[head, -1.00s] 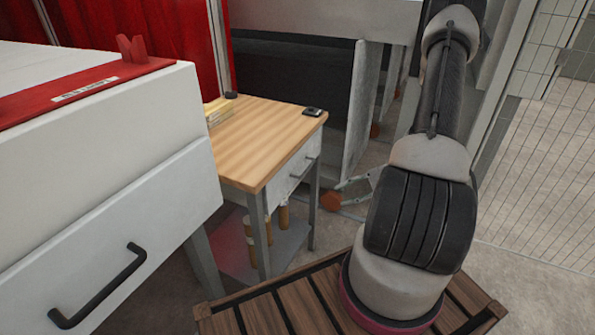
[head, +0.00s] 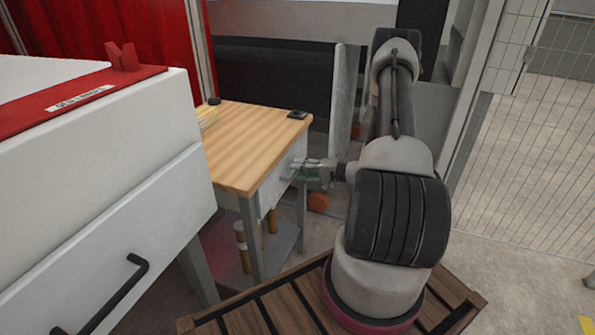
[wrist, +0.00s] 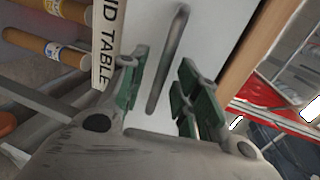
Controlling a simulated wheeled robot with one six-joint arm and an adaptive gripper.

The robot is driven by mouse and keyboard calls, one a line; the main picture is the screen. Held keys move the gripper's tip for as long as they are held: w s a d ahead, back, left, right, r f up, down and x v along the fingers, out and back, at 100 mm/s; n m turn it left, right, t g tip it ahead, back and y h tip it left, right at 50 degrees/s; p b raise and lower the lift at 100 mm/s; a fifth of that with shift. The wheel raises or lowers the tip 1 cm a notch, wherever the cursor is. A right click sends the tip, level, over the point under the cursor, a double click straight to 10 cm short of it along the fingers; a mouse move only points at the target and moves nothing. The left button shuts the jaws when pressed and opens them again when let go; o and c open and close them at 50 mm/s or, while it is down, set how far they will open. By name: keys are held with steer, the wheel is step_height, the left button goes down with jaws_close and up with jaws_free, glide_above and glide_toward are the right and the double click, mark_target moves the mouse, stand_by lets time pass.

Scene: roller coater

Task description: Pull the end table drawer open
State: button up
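The end table (head: 236,152) has a wooden top and a pale drawer front (head: 268,193), which looks flush with the table. My gripper (head: 298,172) is at the drawer front in the head view and covers the handle there. In the wrist view my gripper (wrist: 158,90) is open, with green-padded fingers on either side of the handle's near end. I cannot tell whether they touch it.
A large white cabinet (head: 105,170) with a black handle (head: 115,295) stands at the left. Brown cylinders (head: 241,240) stand on the table's lower shelf. A small black item (head: 297,115) lies on the top. A mesh fence (head: 540,130) is at the right, with open floor before it.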

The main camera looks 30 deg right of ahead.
steer(key=shift+w+a+f, duration=0.1)
steer(key=shift+w+a, duration=0.25)
steer(key=shift+w, duration=0.1)
steer(key=shift+c, duration=0.5)
jaws_close()
steer(key=shift+s, duration=0.1)
steer(key=f+v, duration=0.2)
steer(key=v, duration=1)
steer(key=s+f+v, duration=0.1)
steer(key=f+v, duration=0.2)
steer(key=v, duration=0.9)
steer(key=shift+d, duration=0.3)
steer(key=shift+f, duration=0.1)
